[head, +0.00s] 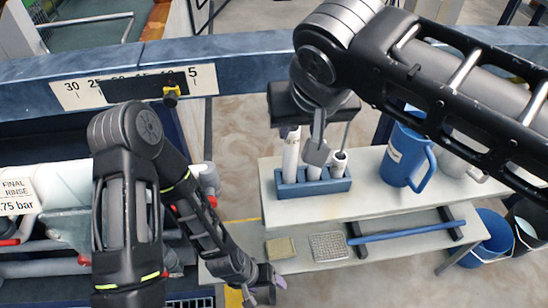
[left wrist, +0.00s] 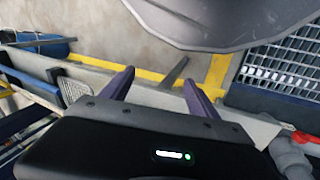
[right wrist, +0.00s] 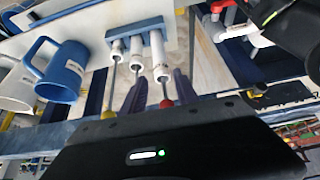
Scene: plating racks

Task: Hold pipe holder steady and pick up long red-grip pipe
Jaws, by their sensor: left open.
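The blue pipe holder (head: 312,186) stands on the white bench and carries white pipes; it also shows in the right wrist view (right wrist: 137,33). The tallest pipe (head: 290,158) is at its left in the head view. In the right wrist view a long white pipe (right wrist: 158,55) has a thin rod ending in a red grip (right wrist: 167,104). My right gripper (head: 317,152) is above the holder, its fingers near the rods; whether it touches one is unclear. My left gripper (head: 264,287) is open and empty, low beside the bench, apart from the holder.
A blue jug (head: 408,155) stands right of the holder, with a white vessel beyond it. The lower shelf carries a sponge (head: 281,248), a mesh pad (head: 328,247) and a blue bar (head: 402,232). A blue bucket (head: 490,240) stands at the right.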

